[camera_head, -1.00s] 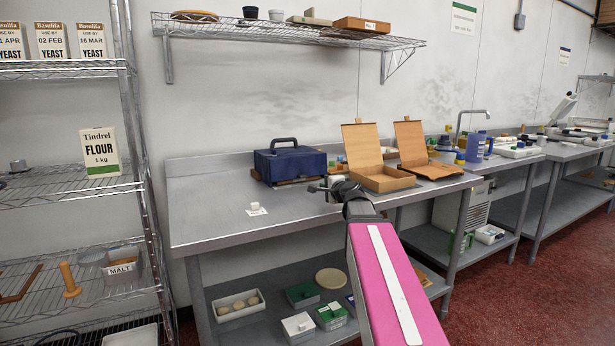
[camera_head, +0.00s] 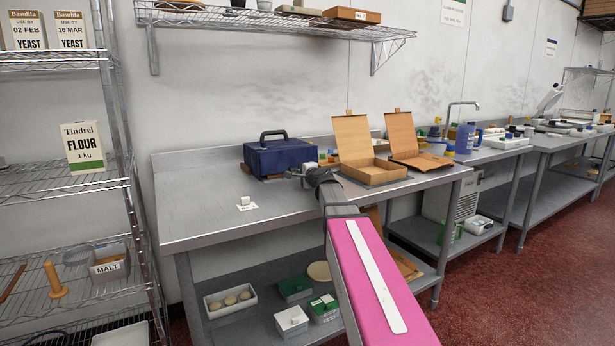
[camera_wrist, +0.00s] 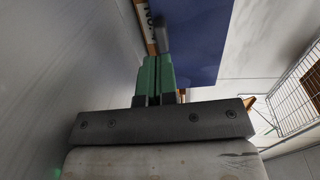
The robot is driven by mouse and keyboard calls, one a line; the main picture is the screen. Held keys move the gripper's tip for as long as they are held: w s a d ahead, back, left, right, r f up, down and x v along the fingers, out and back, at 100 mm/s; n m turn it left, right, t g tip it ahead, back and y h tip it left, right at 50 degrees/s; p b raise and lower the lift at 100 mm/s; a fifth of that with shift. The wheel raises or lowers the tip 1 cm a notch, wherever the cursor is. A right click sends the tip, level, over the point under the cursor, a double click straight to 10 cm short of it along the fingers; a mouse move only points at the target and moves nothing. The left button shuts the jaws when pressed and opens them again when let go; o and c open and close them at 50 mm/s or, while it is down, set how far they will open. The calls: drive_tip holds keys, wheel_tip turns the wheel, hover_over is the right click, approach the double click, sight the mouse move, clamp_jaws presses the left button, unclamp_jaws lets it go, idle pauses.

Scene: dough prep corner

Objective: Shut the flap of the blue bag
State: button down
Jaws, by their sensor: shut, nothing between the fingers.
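The blue bag (camera_head: 279,160) stands on the steel worktable against the wall, a dark handle on top. In the head view I cannot make out how its flap stands. My gripper (camera_head: 296,172) is in front of the bag's lower right part and hides some of it; whether it touches is unclear. In the wrist view the green fingers of my gripper (camera_wrist: 152,62) are together with nothing between them. A blue surface of the bag (camera_wrist: 205,40) lies just beyond and right of the fingertips. A small grey piece (camera_wrist: 161,36) shows past the tips.
The table's left part is clear. A wire shelf (camera_head: 280,20) hangs above.

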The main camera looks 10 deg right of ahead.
sight(292, 160)
drive_tip(key=shift+x, duration=1.45)
